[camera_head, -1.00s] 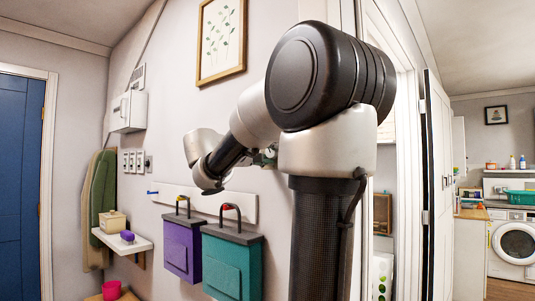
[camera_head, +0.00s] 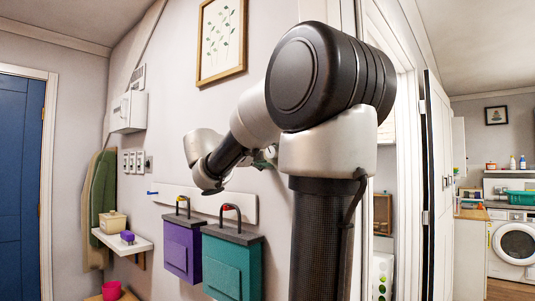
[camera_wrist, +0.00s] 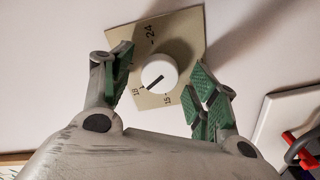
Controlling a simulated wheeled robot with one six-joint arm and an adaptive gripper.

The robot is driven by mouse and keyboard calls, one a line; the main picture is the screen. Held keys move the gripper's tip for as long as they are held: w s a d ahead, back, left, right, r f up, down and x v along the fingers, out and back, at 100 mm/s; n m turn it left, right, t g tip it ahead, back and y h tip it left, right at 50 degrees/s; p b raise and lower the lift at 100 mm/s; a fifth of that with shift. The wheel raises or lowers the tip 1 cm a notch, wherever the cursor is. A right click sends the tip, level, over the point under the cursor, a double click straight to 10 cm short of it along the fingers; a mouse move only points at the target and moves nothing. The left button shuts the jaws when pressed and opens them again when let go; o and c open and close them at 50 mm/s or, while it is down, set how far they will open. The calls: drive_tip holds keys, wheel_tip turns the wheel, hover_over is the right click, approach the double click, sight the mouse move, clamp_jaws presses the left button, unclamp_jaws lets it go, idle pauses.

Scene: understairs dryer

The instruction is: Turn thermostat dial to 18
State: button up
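In the wrist view a beige thermostat plate (camera_wrist: 185,40) is on the pale wall and bears a round white dial (camera_wrist: 160,72). The dial's black pointer line points to the lower left, close to the mark by the 18. The 24 is printed above the dial and the 15 below it. My gripper (camera_wrist: 163,68) is open, with one green-padded finger on each side of the dial. Gaps show between both fingers and the dial. In the head view my gripper (camera_head: 266,158) is mostly hidden behind my arm, and the dial cannot be made out.
A purple box (camera_head: 182,250) and a teal box (camera_head: 232,265) hang from a white rail (camera_head: 170,192) below the arm. A framed picture (camera_head: 221,40) hangs above. A small shelf (camera_head: 122,242) is at the left. An open doorway lies to the right.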

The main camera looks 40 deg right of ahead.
drive_tip(key=shift+a, duration=0.1)
drive_tip(key=a, duration=1.1)
drive_tip(key=shift+s+a, duration=0.4)
drive_tip(key=shift+s, duration=0.05)
drive_tip(key=shift+n, duration=0.3)
